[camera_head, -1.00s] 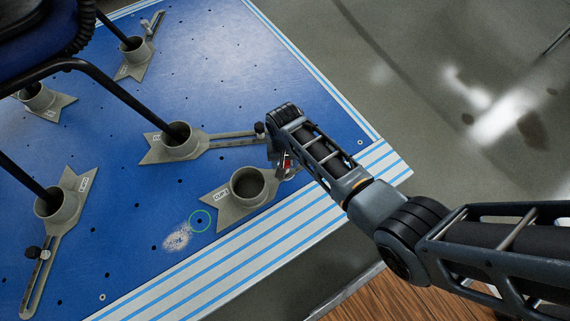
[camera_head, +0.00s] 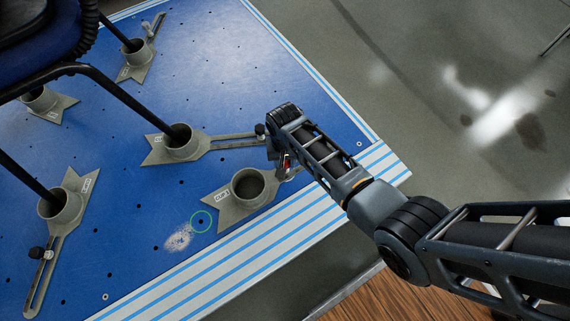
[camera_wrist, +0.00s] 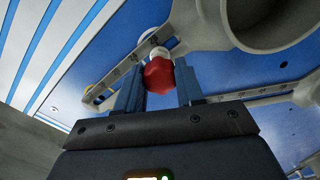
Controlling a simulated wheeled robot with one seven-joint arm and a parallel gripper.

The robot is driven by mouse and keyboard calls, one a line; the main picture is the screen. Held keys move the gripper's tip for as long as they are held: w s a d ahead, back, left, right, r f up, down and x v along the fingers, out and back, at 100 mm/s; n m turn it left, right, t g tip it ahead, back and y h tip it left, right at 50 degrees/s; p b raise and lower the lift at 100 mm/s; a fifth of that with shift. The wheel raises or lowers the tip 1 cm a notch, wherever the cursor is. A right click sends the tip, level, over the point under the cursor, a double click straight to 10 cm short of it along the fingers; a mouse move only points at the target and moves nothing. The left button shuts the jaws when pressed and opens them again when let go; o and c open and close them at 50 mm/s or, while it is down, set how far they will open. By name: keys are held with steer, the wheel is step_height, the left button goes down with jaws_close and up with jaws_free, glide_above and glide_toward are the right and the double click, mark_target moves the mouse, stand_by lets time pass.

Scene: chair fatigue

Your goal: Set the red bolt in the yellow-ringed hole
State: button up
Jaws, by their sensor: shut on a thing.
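My gripper (camera_wrist: 158,92) is shut on the red bolt (camera_wrist: 159,74), with one blue finger on each side of its red head. The bolt's pale end points away, beside the slotted arm of a grey clamp. In the head view my gripper (camera_head: 284,166) is over the near clamp's slotted arm, mostly hidden by my arm, and only a bit of red shows. In the head view a green ring (camera_head: 201,221) circles a dark hole in the blue plate; no yellow ring is clear there.
The near grey clamp (camera_head: 225,207) has an empty round cup. Other clamps hold black chair legs, including the middle clamp (camera_head: 176,152) and left clamp (camera_head: 70,205). The striped plate edge (camera_head: 270,235) at the front is clear.

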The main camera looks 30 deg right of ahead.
steer(key=shift+r+p, duration=1.8)
steer(key=shift+r, duration=0.1)
steer(key=shift+r, duration=0.15)
step_height(320, 180, up, 4)
steer(key=p, duration=0.4)
steer(key=shift+p, duration=0.35)
